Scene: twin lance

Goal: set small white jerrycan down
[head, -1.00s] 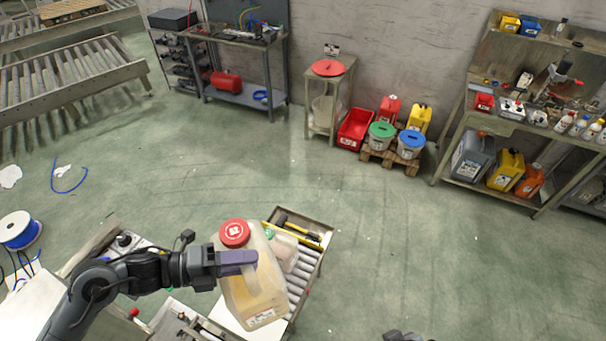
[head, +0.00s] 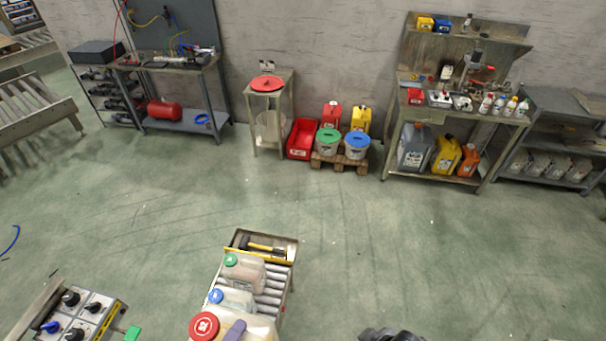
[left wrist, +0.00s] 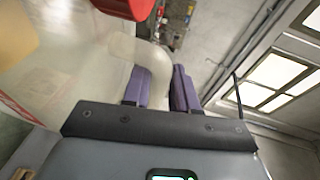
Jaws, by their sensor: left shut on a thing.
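The held jerrycan (head: 262,326) is pale and translucent with a red cap (head: 205,326). It shows at the bottom edge of the head view, mostly cut off. My left gripper (head: 235,330) is shut on it, with a purple finger at its top. In the left wrist view the purple fingers (left wrist: 160,88) are at the jerrycan's handle (left wrist: 150,58), and its pale body fills the left side. The jerrycan's underside is hidden, so I cannot tell whether it touches anything below.
A roller cart (head: 268,280) holds a green-capped jerrycan (head: 245,274), a blue-capped jerrycan (head: 232,299) and a tray (head: 284,244) with a hammer (head: 266,247). A control panel (head: 84,318) stands at the lower left. Open floor (head: 420,250) lies to the right.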

